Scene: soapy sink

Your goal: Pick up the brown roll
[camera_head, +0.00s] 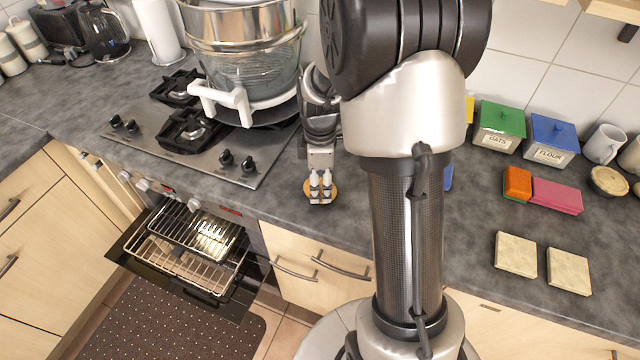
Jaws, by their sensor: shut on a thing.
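The brown roll (334,189) is a small round orange-brown thing at the front of the dark counter, right of the hob. My gripper (321,189) points down over it and is shut on it. The fingers cover the middle of the roll, and only its edges show around them. I cannot tell whether the roll touches the counter or is a little above it.
The gas hob (190,140) and a large steel pot (245,50) in a white frame stand left of my gripper. Green (500,125) and blue (553,138) boxes, sponges (556,196) and two pale slabs (516,254) lie right. The oven door (185,270) is open.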

